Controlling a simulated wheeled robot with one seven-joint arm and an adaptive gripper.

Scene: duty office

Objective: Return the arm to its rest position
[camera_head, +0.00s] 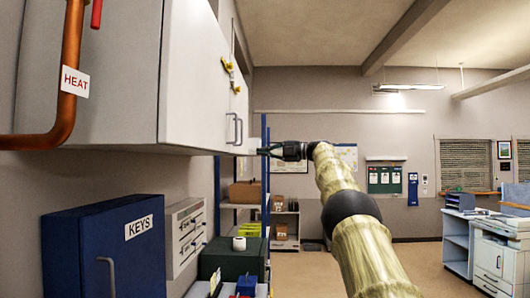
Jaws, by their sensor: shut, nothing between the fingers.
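My arm (352,218) reaches up and forward from the bottom right of the head view, with pale patterned links and a dark joint. My gripper (264,151) is at its far end, black, small in the picture, and points left. It is shut and empty. In the picture it sits just right of the lower edge of the white wall cabinet (110,70) and its grey door handles (234,129). I cannot tell the exact gap between gripper and cabinet.
Below the cabinet are a blue KEYS box (105,250), a dark green box (232,258) and a blue-framed shelf (265,200). A copper pipe (70,60) runs at the left. A printer (500,255) stands at the right. Open floor (425,250) lies between.

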